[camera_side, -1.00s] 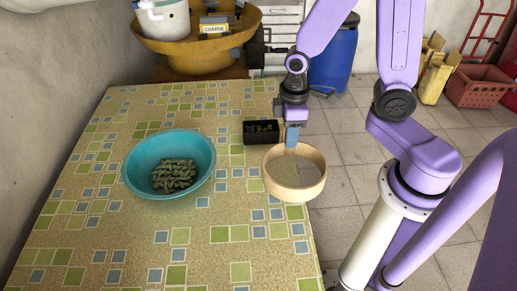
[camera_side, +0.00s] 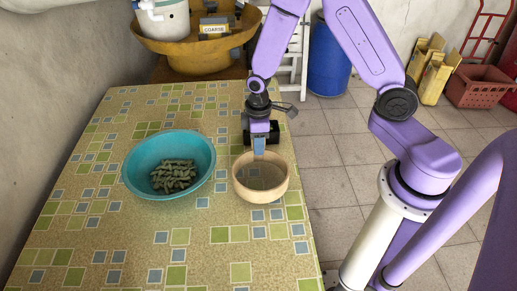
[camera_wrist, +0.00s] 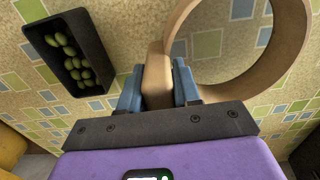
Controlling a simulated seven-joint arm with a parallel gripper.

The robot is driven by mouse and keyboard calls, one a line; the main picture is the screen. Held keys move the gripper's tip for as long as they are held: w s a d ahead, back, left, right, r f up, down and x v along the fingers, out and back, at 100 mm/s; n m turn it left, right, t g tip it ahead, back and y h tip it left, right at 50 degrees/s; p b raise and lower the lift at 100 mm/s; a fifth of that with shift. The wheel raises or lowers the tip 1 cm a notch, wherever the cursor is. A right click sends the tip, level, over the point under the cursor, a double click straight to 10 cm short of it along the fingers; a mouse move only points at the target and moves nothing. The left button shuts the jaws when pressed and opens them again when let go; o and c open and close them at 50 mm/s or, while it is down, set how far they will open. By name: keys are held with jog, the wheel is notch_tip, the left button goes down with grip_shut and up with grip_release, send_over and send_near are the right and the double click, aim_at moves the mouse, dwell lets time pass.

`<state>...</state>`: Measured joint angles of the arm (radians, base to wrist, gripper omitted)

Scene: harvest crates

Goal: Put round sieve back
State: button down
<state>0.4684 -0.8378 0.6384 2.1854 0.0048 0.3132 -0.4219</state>
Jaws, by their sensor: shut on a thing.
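The round sieve (camera_side: 262,193) has a pale wooden rim and a see-through middle. My gripper (camera_side: 259,152) is shut on the back part of its rim in the side view. In the wrist view, the blue fingers of my gripper (camera_wrist: 158,88) clasp a wooden part of the sieve (camera_wrist: 284,62), whose ring reaches up to the right. The sieve is roughly level over the right part of the table (camera_side: 130,235). How high it hangs is hard to tell.
A teal bowl (camera_side: 134,179) with green pods stands left of the sieve. A black tray (camera_wrist: 92,37) of green olives lies close behind my gripper, mostly hidden in the side view. A yellow basin (camera_side: 190,52) labelled COARSE stands at the back. The table's front is clear.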

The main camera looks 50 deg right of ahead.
jog(key=shift+f, duration=1.5)
jog(key=shift+f, duration=0.1)
jog(key=c, duration=0.8)
grip_release()
notch_tip(320, 180, up, 11)
jog(key=shift+r, duration=0.1)
jog(key=shift+s+r, duration=0.1)
jog(key=shift+r, duration=0.5)
